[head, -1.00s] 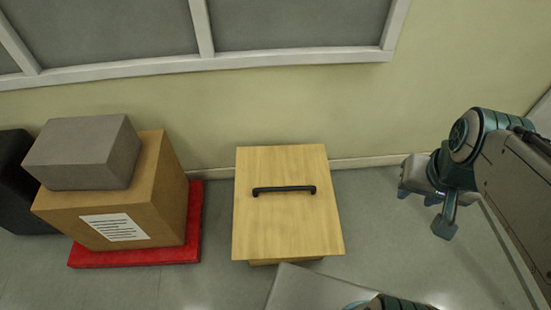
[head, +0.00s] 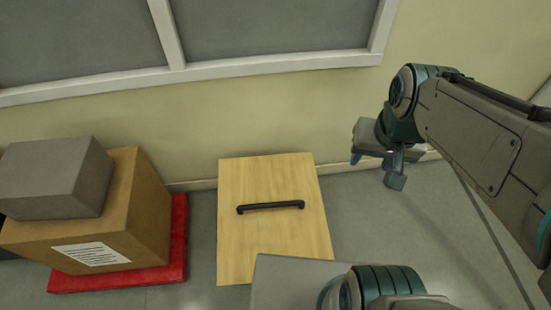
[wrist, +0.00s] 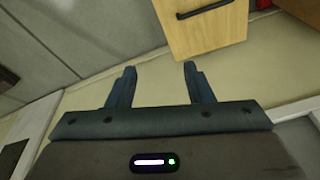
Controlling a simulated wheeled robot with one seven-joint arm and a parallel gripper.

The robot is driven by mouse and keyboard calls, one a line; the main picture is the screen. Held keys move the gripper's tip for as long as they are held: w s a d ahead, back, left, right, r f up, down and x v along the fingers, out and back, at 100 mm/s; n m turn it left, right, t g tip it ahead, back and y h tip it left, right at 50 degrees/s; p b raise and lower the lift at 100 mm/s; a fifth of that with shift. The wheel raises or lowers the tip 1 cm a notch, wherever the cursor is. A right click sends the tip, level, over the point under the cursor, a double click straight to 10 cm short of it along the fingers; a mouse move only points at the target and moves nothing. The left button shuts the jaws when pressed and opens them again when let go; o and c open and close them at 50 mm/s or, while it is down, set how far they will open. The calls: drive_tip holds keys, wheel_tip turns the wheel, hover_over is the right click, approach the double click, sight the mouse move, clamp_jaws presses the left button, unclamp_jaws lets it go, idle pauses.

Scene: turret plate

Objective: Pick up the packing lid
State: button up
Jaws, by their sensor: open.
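The packing lid (head: 255,238) is a flat, light wooden board with a black bar handle (head: 270,207) across it.
A cardboard box (head: 150,215) with a white label stands on a red base (head: 178,250) left of the lid. A grey block (head: 60,175) lies on that box. The wall (head: 240,115) with a window frame is behind. Clear floor (head: 375,215) lies right of the lid.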

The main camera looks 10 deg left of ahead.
drive_tip(key=w+a+f+m+g+b, duration=0.2)
drive_tip(key=w+a+f+m+b, duration=0.35)
drive_tip(key=f, duration=0.45)
drive_tip(key=m+t+h+b, duration=0.1)
drive_tip(key=m+h+b, duration=0.65)
drive_tip(key=b, duration=1.05)
approach(269, 204)
drive_tip(key=shift+s+d+r+m+y, duration=0.2)
drive_tip(key=shift+s+r+m+y, duration=0.05)
drive_tip(key=shift+r+m+y, duration=0.35)
drive_tip(key=shift+f, duration=0.25)
drive_tip(key=b+x, duration=0.1)
drive_tip(key=x, duration=0.7)
drive_tip(key=shift+b, duration=0.35)
drive_tip(key=b+x, duration=0.2)
drive_tip(key=x, duration=0.3)
drive_tip(key=shift+w+d+f, duration=0.15)
drive_tip(key=shift+w+d, duration=0.1)
drive_tip(key=shift+d, duration=0.05)
clamp_jaws()
